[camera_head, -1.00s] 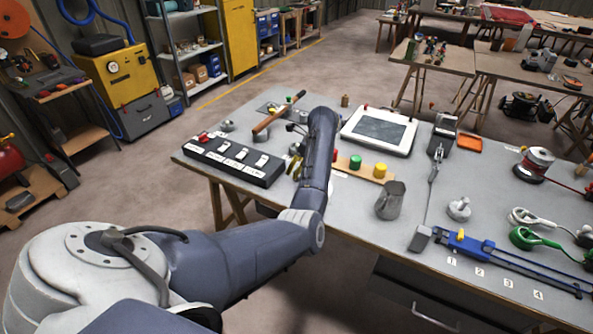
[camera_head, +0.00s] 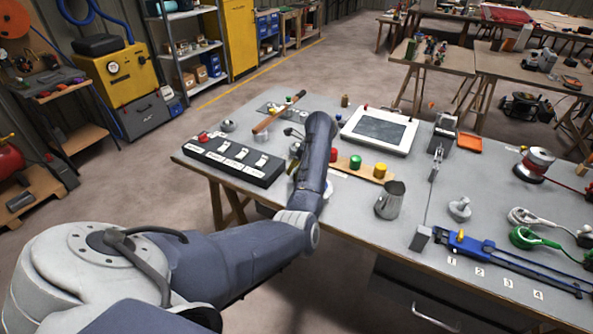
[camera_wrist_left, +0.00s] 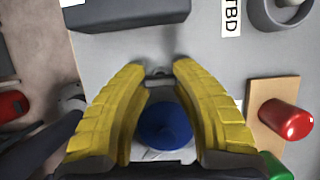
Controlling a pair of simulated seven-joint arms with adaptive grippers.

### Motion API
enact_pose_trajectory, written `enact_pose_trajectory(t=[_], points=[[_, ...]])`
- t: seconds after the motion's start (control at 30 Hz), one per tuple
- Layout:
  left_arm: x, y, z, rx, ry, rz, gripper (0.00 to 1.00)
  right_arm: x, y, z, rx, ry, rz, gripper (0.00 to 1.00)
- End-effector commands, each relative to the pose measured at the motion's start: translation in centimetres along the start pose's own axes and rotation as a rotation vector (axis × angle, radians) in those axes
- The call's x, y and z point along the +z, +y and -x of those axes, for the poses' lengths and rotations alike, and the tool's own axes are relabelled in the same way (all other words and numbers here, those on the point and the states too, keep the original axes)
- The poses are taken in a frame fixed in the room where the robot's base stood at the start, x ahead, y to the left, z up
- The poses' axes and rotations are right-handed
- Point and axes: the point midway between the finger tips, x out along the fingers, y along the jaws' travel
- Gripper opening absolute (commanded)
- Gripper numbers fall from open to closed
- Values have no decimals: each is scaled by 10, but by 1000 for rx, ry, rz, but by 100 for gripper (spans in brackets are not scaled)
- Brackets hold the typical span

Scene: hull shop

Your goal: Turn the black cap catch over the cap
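In the left wrist view, a round blue cap (camera_wrist_left: 165,125) sits low between the yellow fingers of my left gripper (camera_wrist_left: 158,72). The fingers stand apart, with a gap between their tips, and do not appear closed on anything. A small dark piece (camera_wrist_left: 157,74), perhaps the black cap catch, shows between the fingertips just beyond the cap. I cannot tell whether it is over the cap. A pale plate lies under the cap. In the head view, my left arm hides the cap and most of the gripper. My right gripper is in neither view.
A wooden board (camera_wrist_left: 253,130) with a red cylinder (camera_wrist_left: 285,120) stands close on the right in the wrist view, with a green one below. On the bench (camera_head: 350,210) are a black switch strip (camera_head: 236,168), a white-framed panel (camera_head: 403,145) and a metal jug (camera_head: 391,200).

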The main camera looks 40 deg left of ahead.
Motion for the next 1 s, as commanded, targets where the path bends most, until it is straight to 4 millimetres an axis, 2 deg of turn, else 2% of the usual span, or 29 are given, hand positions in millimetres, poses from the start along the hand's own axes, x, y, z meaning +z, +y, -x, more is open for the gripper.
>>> enact_pose_trajectory(t=[0.03, 0.17, 0.67, 1.0], points=[[0, 0, 0, 0, -1, 0, 14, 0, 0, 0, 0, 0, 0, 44], [1, 0, 0, 1, -2, 0, 0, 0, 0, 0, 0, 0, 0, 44], [1, 1, 0, -7, -3, -18, 0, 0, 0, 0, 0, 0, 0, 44], [2, 1, 0, -88, -3, -208, 0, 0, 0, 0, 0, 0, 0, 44]])
